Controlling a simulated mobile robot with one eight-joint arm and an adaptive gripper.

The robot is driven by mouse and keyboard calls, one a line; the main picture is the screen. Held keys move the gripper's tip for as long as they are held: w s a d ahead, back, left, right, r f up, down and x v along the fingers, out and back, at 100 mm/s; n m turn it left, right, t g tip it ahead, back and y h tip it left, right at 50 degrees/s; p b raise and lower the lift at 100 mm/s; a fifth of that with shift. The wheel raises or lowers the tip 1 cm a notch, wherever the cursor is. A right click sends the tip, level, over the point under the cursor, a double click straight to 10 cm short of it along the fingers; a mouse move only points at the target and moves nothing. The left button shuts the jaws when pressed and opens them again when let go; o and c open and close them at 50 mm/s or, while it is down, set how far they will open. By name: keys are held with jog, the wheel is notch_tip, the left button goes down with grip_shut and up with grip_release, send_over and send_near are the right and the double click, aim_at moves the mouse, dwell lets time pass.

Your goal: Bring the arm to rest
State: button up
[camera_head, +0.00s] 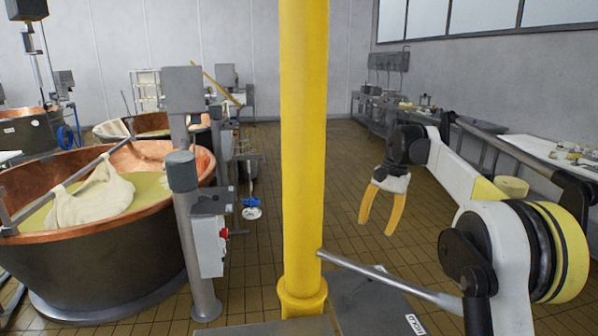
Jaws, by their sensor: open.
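My gripper (377,229) hangs at the end of my white and black arm, right of my yellow column. Its two yellow fingers point down and are spread apart. Nothing is between them. It hangs in front of the tiled floor and appears to touch nothing. My arm reaches forward from the lower right, bent at its joints.
A large copper vat (70,268) with pale liquid and a draped white cloth (92,197) stands at the left. A grey post with a control box (210,245) stands beside it. A long bench (545,150) runs along the right wall. The middle aisle floor (345,200) is clear.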

jog(key=s+a+r+n+t+h+b, duration=0.1)
jog(key=s+r+n+t, duration=0.1)
jog(key=s, duration=0.7)
jog(key=s+a+r+n+t+b, duration=0.1)
jog(key=s+a+r+t, duration=0.1)
jog(key=s, duration=0.8)
jog(key=s+f+n+t, duration=0.1)
jog(key=s+f, duration=0.5)
jog(key=s, duration=0.3)
jog(key=s+f+n+t+h+b, duration=0.1)
jog(key=s+f+n+t, duration=0.1)
jog(key=s+f, duration=0.4)
jog(key=s, duration=0.2)
jog(key=shift+s+f+n, duration=0.25)
jog(key=shift+s+n, duration=0.05)
jog(key=shift+s, duration=0.1)
